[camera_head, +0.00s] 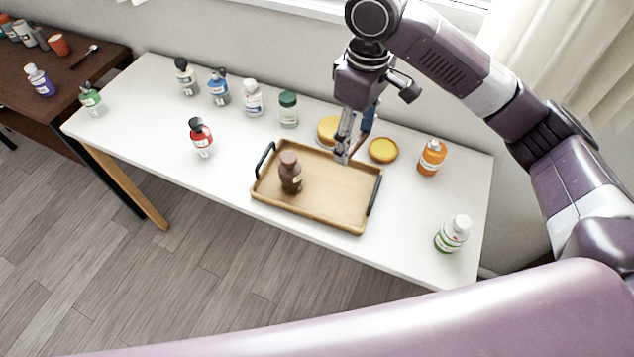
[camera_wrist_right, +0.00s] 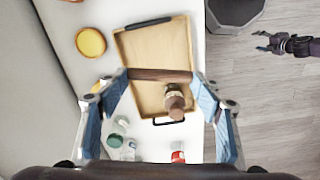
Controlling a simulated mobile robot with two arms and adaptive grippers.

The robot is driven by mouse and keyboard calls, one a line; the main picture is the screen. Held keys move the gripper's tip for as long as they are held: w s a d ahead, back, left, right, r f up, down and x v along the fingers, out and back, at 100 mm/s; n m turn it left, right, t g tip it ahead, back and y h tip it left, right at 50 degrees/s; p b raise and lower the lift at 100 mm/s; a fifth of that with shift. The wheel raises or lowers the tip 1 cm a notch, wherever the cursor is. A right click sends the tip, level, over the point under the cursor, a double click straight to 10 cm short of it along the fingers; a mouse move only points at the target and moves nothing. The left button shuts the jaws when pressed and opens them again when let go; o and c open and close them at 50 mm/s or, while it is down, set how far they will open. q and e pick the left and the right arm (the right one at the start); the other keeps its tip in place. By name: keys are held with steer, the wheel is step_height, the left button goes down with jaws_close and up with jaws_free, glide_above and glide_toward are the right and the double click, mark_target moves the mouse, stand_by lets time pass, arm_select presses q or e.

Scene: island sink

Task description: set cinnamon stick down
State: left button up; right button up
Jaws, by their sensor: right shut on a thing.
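My right gripper (camera_head: 342,155) is above the far edge of the wooden tray. In the right wrist view (camera_wrist_right: 160,78) it is shut on the cinnamon stick (camera_wrist_right: 160,75), a brown rod lying crosswise between the fingertips. The stick is held over the tray in that view; its exact height is hard to tell. The tray (camera_head: 330,213) has black handles and lies on the white table. A brown bottle (camera_head: 290,175) stands in its left part. My left gripper (camera_wrist_right: 268,42) shows only in the wrist view, away from the table over the floor, with its fingers apart.
Two yellow-topped round containers (camera_head: 383,150) are behind the tray. An orange bottle (camera_head: 431,158) and a white-green bottle (camera_head: 453,234) stand right. A red bottle (camera_head: 201,138) and several others stand left and behind. The tray's right part is clear.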

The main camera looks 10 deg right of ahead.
steer(key=w+n, duration=0.1)
steer(key=n+p, duration=0.2)
glide_above(342, 192)
step_height(342, 192, down, 15)
steer(key=shift+f, duration=0.1)
arm_select(q)
steer(key=shift+s+d+r+p, duration=0.1)
steer(key=shift+s+d+r, duration=0.1)
steer(key=shift+r, duration=0.25)
steer(key=shift+s+d+r+p, duration=0.15)
steer(key=shift+d+r, duration=0.1)
steer(key=shift+r, duration=0.25)
steer(key=shift+s+d+r+p, duration=0.1)
steer(key=shift+s+d+r, duration=0.1)
steer(key=shift+r, duration=0.25)
arm_select(e)
steer(key=shift+f, duration=2.5)
steer(key=shift+f, duration=0.15)
steer(key=o, duration=0.7)
arm_select(q)
steer(key=shift+f+b, duration=0.75)
arm_select(e)
step_height(342, 192, up, 12)
steer(key=shift+r, duration=0.2)
